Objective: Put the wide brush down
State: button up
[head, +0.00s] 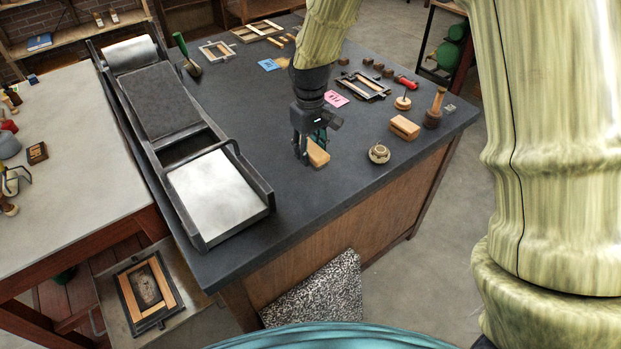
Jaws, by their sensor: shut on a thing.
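My gripper (311,158) is over the front middle of the dark worktop (250,170), pointing down. It is shut on a light wooden piece, which I take to be the wide brush (319,156). The brush sticks out to the right of the fingers, close to the worktop; I cannot tell whether it touches the surface. The gripper hides its left part, and its bristles cannot be made out.
A long press (215,190) stands left of the gripper. To the right are a round pot (379,153), a wooden block (404,127) and a wooden-handled tool (436,108). A pink card (336,98) lies behind. Bare worktop lies in front of the gripper.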

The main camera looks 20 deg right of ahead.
aim_at(310, 181)
notch_tip(310, 181, down, 4)
jog(key=shift+w+r+p, duration=0.15)
jog(key=shift+p, duration=0.4)
jog(key=shift+f, duration=0.75)
jog(key=shift+f+p, duration=0.75)
jog(key=shift+f, duration=1.2)
jog(key=shift+f, duration=0.1)
jog(key=o, duration=1)
jog(key=shift+r+b, duration=1.9)
jog(key=shift+r, duration=4.2)
